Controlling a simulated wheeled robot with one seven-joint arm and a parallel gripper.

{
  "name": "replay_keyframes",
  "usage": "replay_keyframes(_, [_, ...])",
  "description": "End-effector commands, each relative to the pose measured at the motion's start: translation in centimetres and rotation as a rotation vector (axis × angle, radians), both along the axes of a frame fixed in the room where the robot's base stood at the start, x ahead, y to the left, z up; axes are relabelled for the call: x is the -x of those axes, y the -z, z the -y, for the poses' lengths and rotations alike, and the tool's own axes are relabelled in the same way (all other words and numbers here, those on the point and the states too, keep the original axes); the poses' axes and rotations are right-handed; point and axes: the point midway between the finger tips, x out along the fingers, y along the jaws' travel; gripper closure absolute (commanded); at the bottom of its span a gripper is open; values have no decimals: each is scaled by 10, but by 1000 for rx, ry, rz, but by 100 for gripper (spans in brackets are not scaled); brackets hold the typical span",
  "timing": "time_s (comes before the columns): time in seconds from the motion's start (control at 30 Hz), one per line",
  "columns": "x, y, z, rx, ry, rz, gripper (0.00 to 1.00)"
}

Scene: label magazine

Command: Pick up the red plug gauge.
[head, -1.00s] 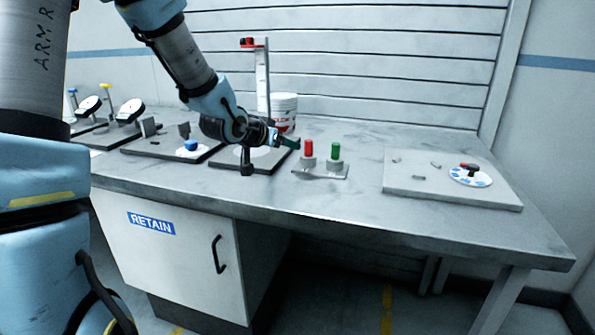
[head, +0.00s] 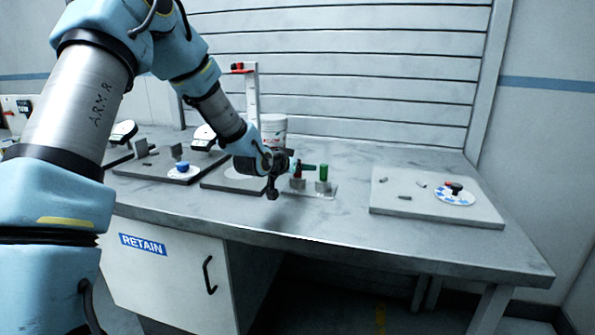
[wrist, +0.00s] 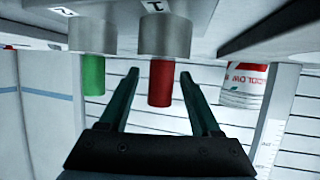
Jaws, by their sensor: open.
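The red plug gauge (wrist: 160,83) stands in a grey round holder (wrist: 165,38), which appears upside down in the wrist view. My gripper's two dark green fingers also show in the wrist view (wrist: 160,73), open, one on each side of the red gauge, with a gap visible on both sides. I cannot tell how far the gauge sits between them in depth. The green plug gauge (head: 323,173) stands beside it in its own holder.
A plate with loose pins and a blue-and-white disc (head: 454,195) lies at the right. A white tub (head: 273,130) and a height stand (head: 252,95) are behind my gripper. A fixture with a blue knob (head: 182,167) is at the left. The front right of the bench is clear.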

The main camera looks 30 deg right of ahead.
Motion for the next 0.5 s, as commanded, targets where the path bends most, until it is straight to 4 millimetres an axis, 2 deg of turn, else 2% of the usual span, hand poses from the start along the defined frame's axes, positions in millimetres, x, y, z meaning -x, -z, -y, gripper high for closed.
replay_keyframes(0.1, [-4, 3, 6, -1, 0, -1, 36])
replay_keyframes(0.33, [-4, 4, 7, -1, 0, 0, 36])
replay_keyframes(0.5, [-4, 4, 7, -1, 0, 0, 54])
